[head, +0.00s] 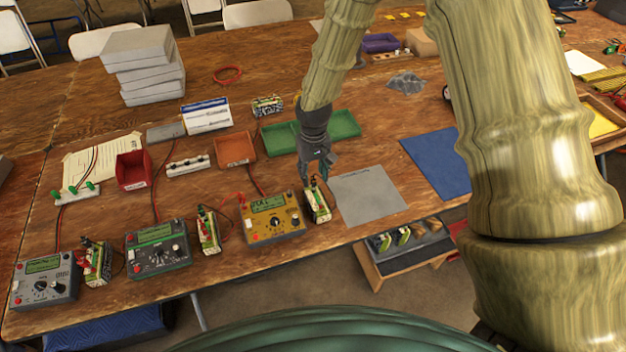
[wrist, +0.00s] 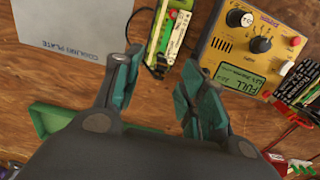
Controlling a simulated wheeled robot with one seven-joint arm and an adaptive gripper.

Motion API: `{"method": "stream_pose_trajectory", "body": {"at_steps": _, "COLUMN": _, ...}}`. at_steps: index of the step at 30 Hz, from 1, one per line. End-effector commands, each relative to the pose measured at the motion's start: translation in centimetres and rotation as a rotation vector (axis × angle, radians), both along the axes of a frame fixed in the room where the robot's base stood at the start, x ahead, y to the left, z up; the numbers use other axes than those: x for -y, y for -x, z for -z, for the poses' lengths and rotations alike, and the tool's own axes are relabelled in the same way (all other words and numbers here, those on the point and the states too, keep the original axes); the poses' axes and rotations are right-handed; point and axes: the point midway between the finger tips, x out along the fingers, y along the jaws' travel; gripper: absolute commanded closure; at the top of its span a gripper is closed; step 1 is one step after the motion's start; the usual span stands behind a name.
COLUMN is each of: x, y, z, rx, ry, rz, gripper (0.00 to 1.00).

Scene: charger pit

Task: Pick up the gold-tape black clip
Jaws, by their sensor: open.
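My gripper (head: 318,170) is open and points down at the near end of the table. In the wrist view its two teal fingers (wrist: 160,72) are spread apart with nothing held. A green-and-white battery pack (head: 319,204) stands right of the gold charger, just below my fingers. It also shows in the wrist view (wrist: 172,40), beyond the fingertips. A small dark piece (wrist: 155,70) at the pack's near end, between the fingertips, looks like the black clip. I cannot make out its gold tape. The gold charger (head: 271,218) shows at right in the wrist view (wrist: 247,43).
A grey cooling plate (head: 367,195) lies right of the pack. A green tray (head: 340,126) and an orange tray (head: 235,149) lie behind. A second battery pack (head: 208,230) with leads stands left of the gold charger. A dark charger (head: 158,248) is farther left.

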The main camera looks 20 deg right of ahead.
Motion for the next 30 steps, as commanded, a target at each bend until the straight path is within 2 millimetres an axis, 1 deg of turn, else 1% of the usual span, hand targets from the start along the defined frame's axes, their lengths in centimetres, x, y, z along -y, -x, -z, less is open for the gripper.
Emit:
{"method": "stream_pose_trajectory", "body": {"at_steps": 9, "x": 0.0, "y": -0.1, "z": 2.7, "rx": -0.002, "ry": 0.001, "rz": 0.0, "gripper": 0.59}}
{"method": "stream_pose_trajectory", "body": {"at_steps": 14, "x": 0.0, "y": -0.1, "z": 3.3, "rx": 0.001, "ry": 0.001, "rz": 0.0, "gripper": 0.59}}
{"method": "stream_pose_trajectory", "body": {"at_steps": 20, "x": 0.0, "y": -0.1, "z": 3.4, "rx": 0.001, "ry": 0.001, "rz": 0.0, "gripper": 0.59}}
{"method": "stream_pose_trajectory", "body": {"at_steps": 21, "x": 0.0, "y": -0.1, "z": 3.4, "rx": 0.001, "ry": 0.0, "rz": 0.0, "gripper": 0.61}}
{"method": "stream_pose_trajectory", "body": {"at_steps": 22, "x": 0.0, "y": -0.1, "z": 3.4, "rx": 0.001, "ry": 0.0, "rz": 0.0, "gripper": 0.66}}
{"method": "stream_pose_trajectory", "body": {"at_steps": 26, "x": 0.0, "y": -0.1, "z": 3.3, "rx": 0.0, "ry": 0.0, "rz": 0.0, "gripper": 0.9}}
{"method": "stream_pose_trajectory", "body": {"at_steps": 27, "x": 0.0, "y": -0.1, "z": 3.3, "rx": 0.0, "ry": 0.0, "rz": 0.0, "gripper": 0.97}}
{"method": "stream_pose_trajectory", "body": {"at_steps": 30, "x": 0.0, "y": -0.1, "z": 3.3, "rx": 0.0, "ry": 0.0, "rz": 0.0, "gripper": 0.98}}
